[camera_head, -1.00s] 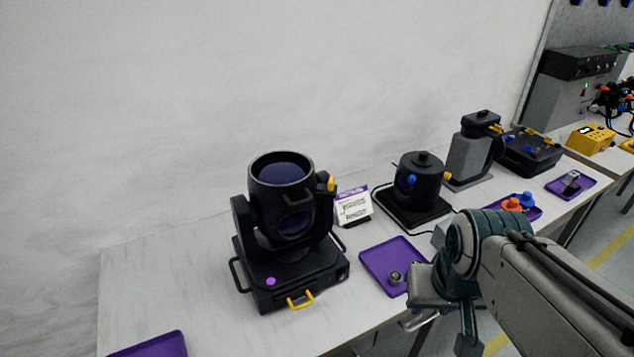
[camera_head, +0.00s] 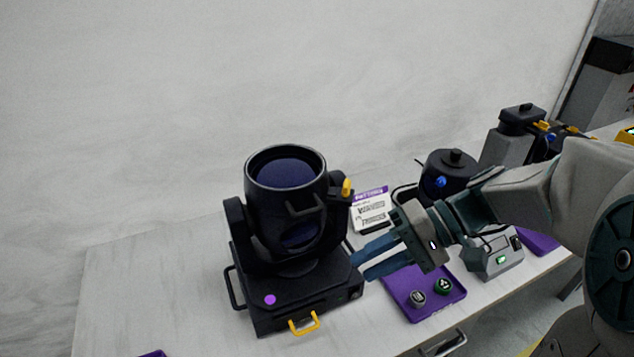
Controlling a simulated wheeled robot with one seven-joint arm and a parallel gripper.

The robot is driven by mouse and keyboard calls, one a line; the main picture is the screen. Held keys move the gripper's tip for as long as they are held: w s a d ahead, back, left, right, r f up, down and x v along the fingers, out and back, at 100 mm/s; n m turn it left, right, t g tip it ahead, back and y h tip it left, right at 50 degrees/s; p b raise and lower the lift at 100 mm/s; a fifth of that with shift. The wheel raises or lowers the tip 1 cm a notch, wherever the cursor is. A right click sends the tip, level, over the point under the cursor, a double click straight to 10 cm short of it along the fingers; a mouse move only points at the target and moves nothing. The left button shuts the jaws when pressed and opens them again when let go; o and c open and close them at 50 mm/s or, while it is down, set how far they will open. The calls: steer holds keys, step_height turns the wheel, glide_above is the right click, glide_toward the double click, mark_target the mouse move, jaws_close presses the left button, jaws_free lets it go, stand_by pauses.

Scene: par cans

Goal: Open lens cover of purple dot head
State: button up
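The purple dot head (camera_head: 280,262) is a black moving-head lamp on the white table, left of centre, with a purple dot (camera_head: 270,300) on its base. Its barrel points up, and a dark blue round face (camera_head: 285,166) shows inside the rim. A small black handle (camera_head: 305,206) is on the barrel's front and a yellow tab (camera_head: 347,188) at its upper right. I cannot tell which part is the lens cover or whether it is shut. My gripper (camera_head: 361,267) is open and empty, its blue fingers pointing left close to the head's right side; contact cannot be told.
A purple tray (camera_head: 436,309) with small round parts lies below my gripper. A sign card (camera_head: 370,212) stands behind it. A dark blue pot-like device (camera_head: 449,172) and a grey device (camera_head: 512,138) stand further right. A yellow handle (camera_head: 304,323) sticks out from the head's base.

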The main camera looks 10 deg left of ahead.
mark_target(320, 210)
steer(key=w+d+r+n+y+b, duration=0.1)
steer(key=w+r+n+y+b, duration=0.1)
steer(key=w+r+y, duration=0.35)
steer(key=a+f+y+p, duration=0.1)
steer(key=a+y+p, duration=0.1)
steer(key=a, duration=1.1)
steer(key=shift+s+t, duration=0.2)
steer(key=shift+t, duration=0.1)
steer(key=shift+a, duration=0.1)
jaws_close()
